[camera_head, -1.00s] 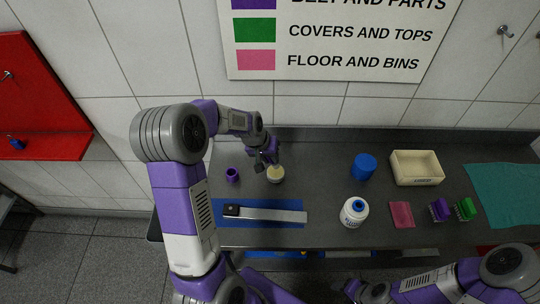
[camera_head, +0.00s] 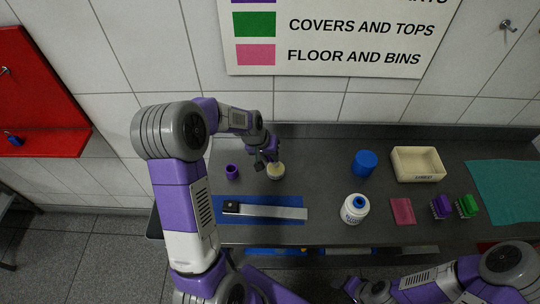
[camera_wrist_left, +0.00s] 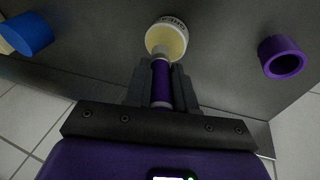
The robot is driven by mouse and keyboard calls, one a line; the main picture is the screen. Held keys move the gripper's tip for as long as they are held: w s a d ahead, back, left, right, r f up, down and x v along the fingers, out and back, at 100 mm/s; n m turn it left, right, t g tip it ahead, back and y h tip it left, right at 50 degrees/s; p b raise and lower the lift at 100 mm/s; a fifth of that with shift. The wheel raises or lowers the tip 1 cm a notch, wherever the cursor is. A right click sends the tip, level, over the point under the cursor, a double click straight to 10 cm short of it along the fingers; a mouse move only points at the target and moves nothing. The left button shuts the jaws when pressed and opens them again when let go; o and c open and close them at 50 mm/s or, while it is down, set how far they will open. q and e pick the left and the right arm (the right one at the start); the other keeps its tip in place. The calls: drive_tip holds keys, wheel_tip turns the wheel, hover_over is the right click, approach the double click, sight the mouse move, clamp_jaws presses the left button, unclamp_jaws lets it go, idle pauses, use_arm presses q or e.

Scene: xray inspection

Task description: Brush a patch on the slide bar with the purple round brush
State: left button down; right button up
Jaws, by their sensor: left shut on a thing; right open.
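My left gripper (camera_head: 270,156) is shut on the purple round brush (camera_wrist_left: 161,84), whose purple handle lies between the fingers in the left wrist view. The brush's far end points at a round cream pot (camera_head: 276,172), also in the left wrist view (camera_wrist_left: 166,41). The bristles are hidden, and I cannot tell whether they are in the pot or just above it. The metal slide bar (camera_head: 270,212), with a black block at its left end, lies on a blue mat (camera_head: 218,202). My right gripper (camera_head: 352,288) is open and empty, low in front of the bench.
A purple cup (camera_head: 232,171) stands left of the pot. A white bottle (camera_head: 355,209), blue cylinder (camera_head: 364,163), cream bin (camera_head: 417,164), pink cloth (camera_head: 402,211), and purple (camera_head: 441,207) and green (camera_head: 467,206) brushes stand right. The bench (camera_head: 318,185) between pot and bottle is clear.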

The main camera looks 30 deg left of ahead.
use_arm(q)
drive_tip(key=shift+f+b, duration=0.55)
drive_tip(key=shift+f, duration=0.15)
idle(1.4)
drive_tip(key=shift+r+p, duration=2.6)
drive_tip(key=shift+r, duration=1)
